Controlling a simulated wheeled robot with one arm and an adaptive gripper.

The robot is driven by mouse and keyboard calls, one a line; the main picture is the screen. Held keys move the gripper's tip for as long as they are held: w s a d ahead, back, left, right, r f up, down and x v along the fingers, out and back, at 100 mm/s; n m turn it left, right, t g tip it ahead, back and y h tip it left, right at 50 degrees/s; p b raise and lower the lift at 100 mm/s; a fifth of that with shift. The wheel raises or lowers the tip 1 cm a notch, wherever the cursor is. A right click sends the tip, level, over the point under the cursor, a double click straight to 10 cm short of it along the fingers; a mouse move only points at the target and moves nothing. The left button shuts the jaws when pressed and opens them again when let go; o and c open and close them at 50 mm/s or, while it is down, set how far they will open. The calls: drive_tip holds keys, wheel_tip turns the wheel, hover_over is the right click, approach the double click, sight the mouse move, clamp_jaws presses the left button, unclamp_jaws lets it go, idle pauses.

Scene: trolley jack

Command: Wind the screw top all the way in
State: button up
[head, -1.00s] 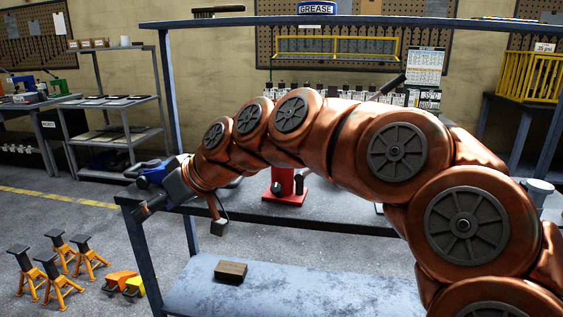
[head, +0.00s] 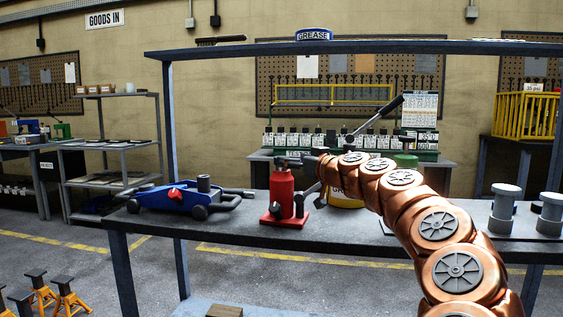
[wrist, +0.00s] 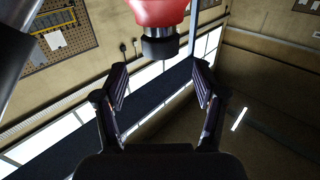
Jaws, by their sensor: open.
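A red bottle jack (head: 282,197) stands upright on the bench, just right of a blue trolley jack (head: 175,198). Its dark screw top (wrist: 160,48) shows at the top middle of the wrist view, beside the red body (wrist: 158,12). My gripper (wrist: 158,72) is open, with one finger on each side and the screw top just beyond the fingertips, near the gap between them. In the head view my gripper (head: 288,162) is small at the jack's top and partly merges with it. I cannot tell how far the screw top is out.
The bench (head: 240,235) has free room in front of the jacks. Grey cylindrical stands (head: 503,208) are at the right. A yellow container (head: 345,203) is behind my arm. An overhead shelf beam (head: 400,47) crosses above. Orange axle stands (head: 65,297) are on the floor.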

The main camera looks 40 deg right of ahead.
drive_tip(key=w, duration=0.4)
drive_tip(key=shift+w+d+f+b, duration=0.1)
drive_tip(key=shift+w+d+b, duration=0.25)
drive_tip(key=shift+d, duration=0.05)
drive_tip(key=shift+w, duration=0.7)
drive_tip(key=c, duration=1.2)
